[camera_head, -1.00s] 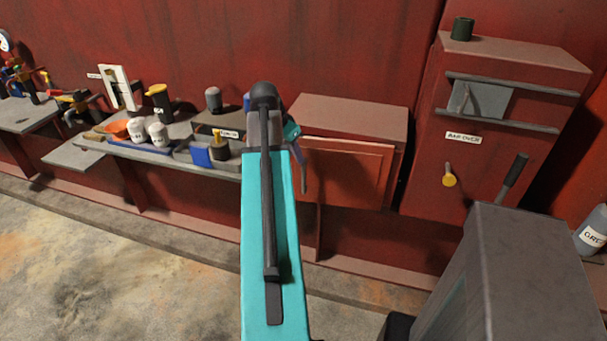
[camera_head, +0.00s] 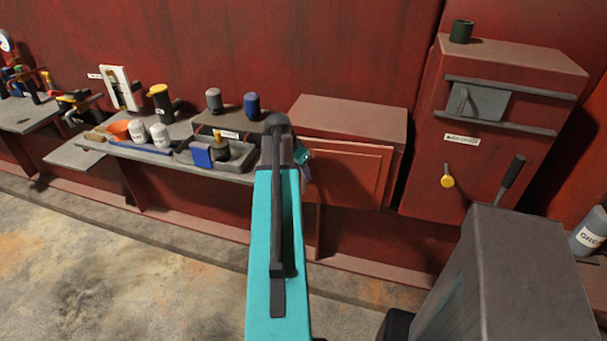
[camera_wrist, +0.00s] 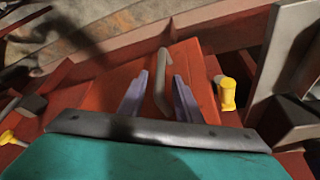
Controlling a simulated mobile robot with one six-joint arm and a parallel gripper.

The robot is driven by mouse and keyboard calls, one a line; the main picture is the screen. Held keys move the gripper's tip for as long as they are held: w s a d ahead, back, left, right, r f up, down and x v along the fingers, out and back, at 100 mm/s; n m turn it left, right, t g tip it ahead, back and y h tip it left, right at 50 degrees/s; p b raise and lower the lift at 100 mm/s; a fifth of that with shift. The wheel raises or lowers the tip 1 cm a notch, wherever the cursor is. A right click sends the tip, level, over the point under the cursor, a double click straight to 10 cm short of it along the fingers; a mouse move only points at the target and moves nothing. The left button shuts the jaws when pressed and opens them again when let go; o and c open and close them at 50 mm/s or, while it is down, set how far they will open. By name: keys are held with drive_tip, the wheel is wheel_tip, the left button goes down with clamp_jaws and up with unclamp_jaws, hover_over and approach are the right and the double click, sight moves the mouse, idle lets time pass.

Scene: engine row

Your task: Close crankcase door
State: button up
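The crankcase door (camera_head: 350,178) is the red-orange framed panel on the front of a low red box in the head view. It looks close to the box front; I cannot tell how far it stands ajar. In the wrist view the door (camera_wrist: 110,82) fills the middle, with a grey bar handle (camera_wrist: 163,65) on it. My gripper (camera_wrist: 160,78) is open, its two purple-grey fingers on either side of the handle, with gaps visible. In the head view my arm hides the door's left edge and most of the gripper.
A bench at the left holds bottles, a blue block and a grey tray (camera_head: 240,160). A tall red cabinet (camera_head: 425,185) with a yellow knob (camera_head: 447,181) and a black lever (camera_head: 512,172) stands at right. A yellow knob (camera_wrist: 228,95) shows right of the handle. The floor in front is bare.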

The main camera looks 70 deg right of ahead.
drive_tip(key=shift+x, duration=1.15)
clamp_jaws()
